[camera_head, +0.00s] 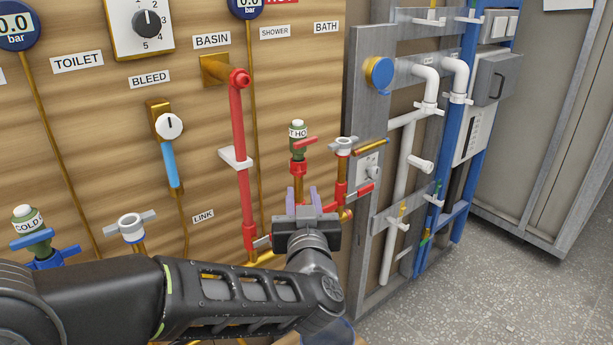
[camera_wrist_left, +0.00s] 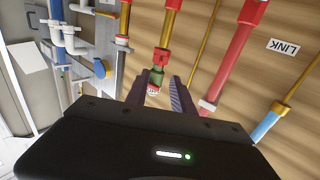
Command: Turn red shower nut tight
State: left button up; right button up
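A red nut (camera_head: 298,167) sits on the upright copper pipe just under a green valve (camera_head: 297,146) with a white cap and a red lever, at the middle of the head view. The red nut also shows in the left wrist view (camera_wrist_left: 161,57), beyond the fingertips. I take it for the shower nut; no label on it is readable. My left gripper (camera_head: 304,197) is open, with its two fingers a little apart and nothing visibly held. In the head view its fingers overlap the pipe below the nut; contact cannot be told. My right gripper is out of view.
A red vertical pipe (camera_head: 240,125) with a white clip runs left of the nut. Grey framing (camera_head: 362,85) with white pipes lies further right. Gauges and a dial are on the wooden wall.

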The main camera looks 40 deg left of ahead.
aim_at(300, 174)
pick_arm(q)
jog(key=shift+a, duration=0.1)
jog(key=p+x, duration=0.1)
jog(key=x, duration=0.6)
jog(key=shift+w+a, duration=0.2)
jog(key=shift+w, duration=0.15)
jog(key=shift+c, duration=0.4)
grip_shut()
